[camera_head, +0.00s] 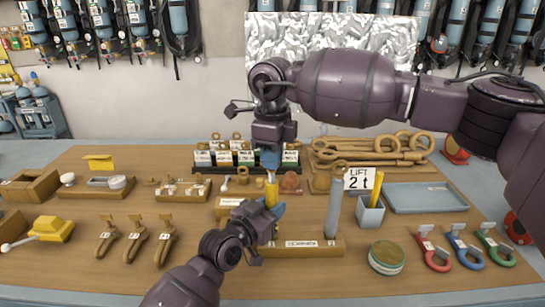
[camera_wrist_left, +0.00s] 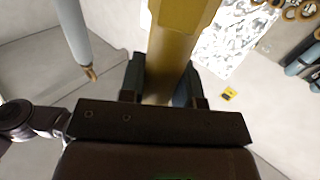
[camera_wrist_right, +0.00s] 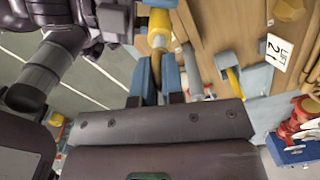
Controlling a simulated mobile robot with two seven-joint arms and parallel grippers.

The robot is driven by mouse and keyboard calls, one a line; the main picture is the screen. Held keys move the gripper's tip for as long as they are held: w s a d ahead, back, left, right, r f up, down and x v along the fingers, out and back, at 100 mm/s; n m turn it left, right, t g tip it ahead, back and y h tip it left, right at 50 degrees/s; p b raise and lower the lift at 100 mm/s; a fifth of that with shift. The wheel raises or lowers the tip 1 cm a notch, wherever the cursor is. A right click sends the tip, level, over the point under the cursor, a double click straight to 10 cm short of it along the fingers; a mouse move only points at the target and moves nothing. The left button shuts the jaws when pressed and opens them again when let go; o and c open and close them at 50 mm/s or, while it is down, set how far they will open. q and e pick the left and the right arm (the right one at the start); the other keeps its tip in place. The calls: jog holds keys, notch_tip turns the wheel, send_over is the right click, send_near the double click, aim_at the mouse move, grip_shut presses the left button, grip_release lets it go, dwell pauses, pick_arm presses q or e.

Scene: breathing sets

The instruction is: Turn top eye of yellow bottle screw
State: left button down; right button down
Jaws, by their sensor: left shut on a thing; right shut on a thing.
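The yellow bottle screw (camera_head: 271,193) stands upright near the middle of the wooden bench, its body partly hidden by my grippers. My left gripper (camera_head: 268,212) is shut on its yellow body, which also shows between the fingers in the left wrist view (camera_wrist_left: 172,62). My right gripper (camera_head: 270,160) comes down from above and is shut on the top eye (camera_wrist_right: 150,82) of the screw. In the right wrist view the yellow body (camera_wrist_right: 159,25) lies just beyond the blue fingertips. The eye is mostly hidden by the fingers in the head view.
A grey upright post (camera_head: 333,205) stands close to the right of the screw. A "LIFT 2 t" sign (camera_head: 358,179), a small blue holder (camera_head: 370,216) and a blue tray (camera_head: 425,198) lie farther right. Labelled blocks (camera_head: 225,158) stand behind. Shackles (camera_head: 434,250) lie front right.

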pick_arm(q)
jog(key=shift+a+f, duration=0.1)
jog(key=shift+f, duration=0.35)
pick_arm(e)
jog(key=n, duration=0.4)
jog(key=shift+s+f+n, duration=0.1)
jog(key=shift+f+n, duration=0.2)
jog(key=shift+f, duration=0.05)
jog(key=c, duration=1.2)
grip_release()
jog(key=shift+r, duration=0.15)
jog(key=shift+r, duration=0.6)
notch_tip(320, 180, up, 11)
jog(key=shift+f, duration=0.1)
